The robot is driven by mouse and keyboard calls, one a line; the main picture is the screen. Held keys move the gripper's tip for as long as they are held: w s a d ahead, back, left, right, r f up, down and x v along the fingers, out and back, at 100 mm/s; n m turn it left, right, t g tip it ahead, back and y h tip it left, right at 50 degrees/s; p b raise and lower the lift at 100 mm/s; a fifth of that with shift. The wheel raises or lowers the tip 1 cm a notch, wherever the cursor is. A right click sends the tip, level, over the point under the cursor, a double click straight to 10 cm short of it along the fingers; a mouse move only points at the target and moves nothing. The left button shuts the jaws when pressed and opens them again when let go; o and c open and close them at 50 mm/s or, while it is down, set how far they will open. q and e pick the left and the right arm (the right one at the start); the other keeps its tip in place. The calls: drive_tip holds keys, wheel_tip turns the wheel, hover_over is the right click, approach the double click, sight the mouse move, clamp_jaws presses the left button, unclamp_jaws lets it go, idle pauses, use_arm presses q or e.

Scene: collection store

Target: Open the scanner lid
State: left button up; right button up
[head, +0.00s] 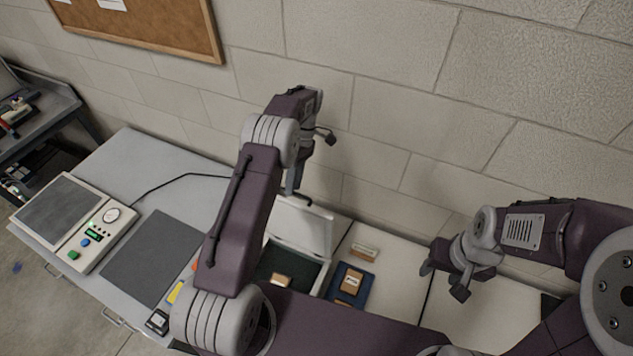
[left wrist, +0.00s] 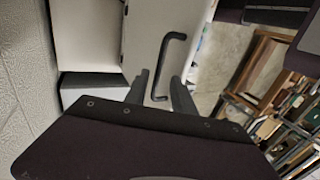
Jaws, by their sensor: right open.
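The scanner (head: 285,265) is a pale box with a dark bed, partly hidden behind my left arm. Its white lid (head: 303,226) stands raised at the back, near the wall. My left gripper (head: 294,192) is at the lid's upper edge. In the left wrist view a dark bar handle (left wrist: 168,62) shows on a white panel. Its near end lies between the spread fingers of my left gripper (left wrist: 160,92), which do not appear closed on it. My right gripper (head: 445,284) is open and empty over the right part of the table.
A small wooden block (head: 281,281) is at the scanner bed. A blue tray (head: 341,296) with another block lies to its right. A device with buttons (head: 92,232) and a dark mat (head: 150,258) are on the left. The block wall (head: 400,90) is close behind.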

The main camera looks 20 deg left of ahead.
use_arm(q)
drive_tip(key=d+r+b, duration=0.3)
drive_tip(key=d+r, duration=0.5)
drive_tip(key=d, duration=0.3)
drive_tip(key=shift+s+d+r, duration=0.25)
drive_tip(key=shift+s+r, duration=0.05)
drive_tip(key=shift+s, duration=0.15)
use_arm(e)
wheel_tip(320, 180, down, 4)
drive_tip(key=shift+r, duration=0.1)
